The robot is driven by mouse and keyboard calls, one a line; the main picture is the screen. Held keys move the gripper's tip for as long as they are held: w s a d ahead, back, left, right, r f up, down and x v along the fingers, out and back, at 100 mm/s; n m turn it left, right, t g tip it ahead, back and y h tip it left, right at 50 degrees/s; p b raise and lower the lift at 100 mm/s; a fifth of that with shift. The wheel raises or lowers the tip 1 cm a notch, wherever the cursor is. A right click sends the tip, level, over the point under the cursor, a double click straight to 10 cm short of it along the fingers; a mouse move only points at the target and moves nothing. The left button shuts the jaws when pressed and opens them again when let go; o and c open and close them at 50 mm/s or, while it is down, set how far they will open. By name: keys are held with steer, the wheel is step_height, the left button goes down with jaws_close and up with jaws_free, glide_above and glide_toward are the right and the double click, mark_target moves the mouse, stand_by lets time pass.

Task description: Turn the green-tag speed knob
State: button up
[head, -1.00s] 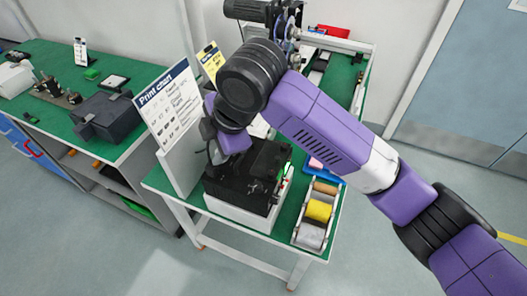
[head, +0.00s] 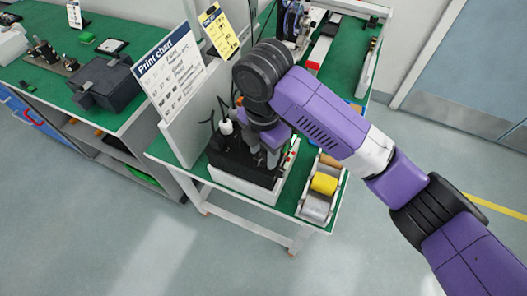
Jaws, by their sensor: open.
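The black machine (head: 232,160) on a white base stands at the near end of the green-topped table. My gripper (head: 264,156) points down over the right part of the machine, with its two grey fingers apart. I cannot tell whether the fingertips touch anything. The green-tag speed knob cannot be made out; my gripper and wrist cover that part of the machine. A white-topped piece (head: 226,127) stands up at the machine's back left.
A Print chart board (head: 172,75) stands close behind the machine on the left. A tray with a yellow roll (head: 324,184) lies to its right. A yellow card (head: 219,32) and another machine (head: 293,25) stand farther back. A second green bench is at left.

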steer(key=shift+f, duration=0.6)
jaws_close()
